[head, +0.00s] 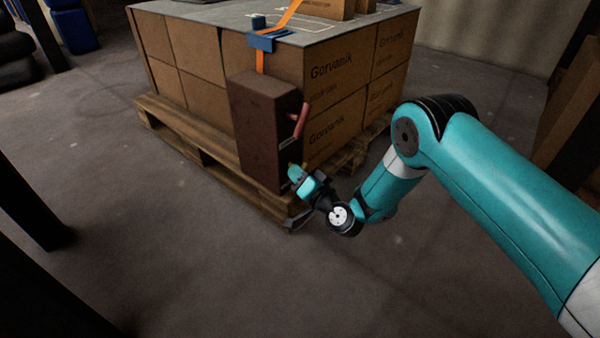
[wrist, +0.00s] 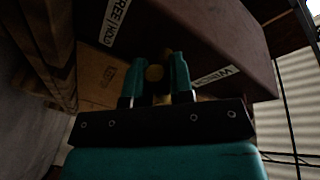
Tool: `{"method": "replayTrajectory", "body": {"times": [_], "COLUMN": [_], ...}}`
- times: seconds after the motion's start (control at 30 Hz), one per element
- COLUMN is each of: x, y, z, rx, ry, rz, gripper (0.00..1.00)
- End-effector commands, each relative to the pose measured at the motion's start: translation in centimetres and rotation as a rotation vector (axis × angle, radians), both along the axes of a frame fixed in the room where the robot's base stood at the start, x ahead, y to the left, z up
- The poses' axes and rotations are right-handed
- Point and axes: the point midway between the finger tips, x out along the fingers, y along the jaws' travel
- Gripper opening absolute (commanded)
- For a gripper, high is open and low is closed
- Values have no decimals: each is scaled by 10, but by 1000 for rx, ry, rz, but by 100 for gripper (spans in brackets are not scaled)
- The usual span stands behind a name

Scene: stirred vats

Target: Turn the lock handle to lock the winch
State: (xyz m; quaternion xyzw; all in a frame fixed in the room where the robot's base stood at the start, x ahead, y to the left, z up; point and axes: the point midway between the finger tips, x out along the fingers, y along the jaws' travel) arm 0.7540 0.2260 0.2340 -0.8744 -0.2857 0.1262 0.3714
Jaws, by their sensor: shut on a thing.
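The winch is a dark red-brown box (head: 265,130) hanging upright at the near corner of the stacked cartons. A red handle (head: 300,121) sticks out of its right side, above my gripper. My gripper (head: 297,173) is at the lower right edge of the box. In the wrist view my gripper's fingers (wrist: 154,74) are shut on a small brass-coloured round-ended piece, which looks like the lock handle (wrist: 154,73). Most of that handle is hidden by the fingers. A white label (wrist: 116,20) reading roughly "FREE / HOLD" and a second label (wrist: 214,77) are on the winch face.
An orange strap (head: 260,62) runs through a blue bracket (head: 265,38) above the winch. The "Gorvanik" cartons (head: 335,75) stand on a wooden pallet (head: 200,150), whose corner is close under my gripper. The floor in front is clear.

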Motion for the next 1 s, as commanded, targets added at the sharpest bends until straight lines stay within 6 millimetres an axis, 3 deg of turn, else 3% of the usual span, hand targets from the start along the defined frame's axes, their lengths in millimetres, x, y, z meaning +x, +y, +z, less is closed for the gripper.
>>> {"method": "replayTrajectory", "body": {"times": [1.0], "x": [-2], "y": [-2], "z": [7], "rx": [528], "ry": [688], "rz": [-5], "gripper": [0]}}
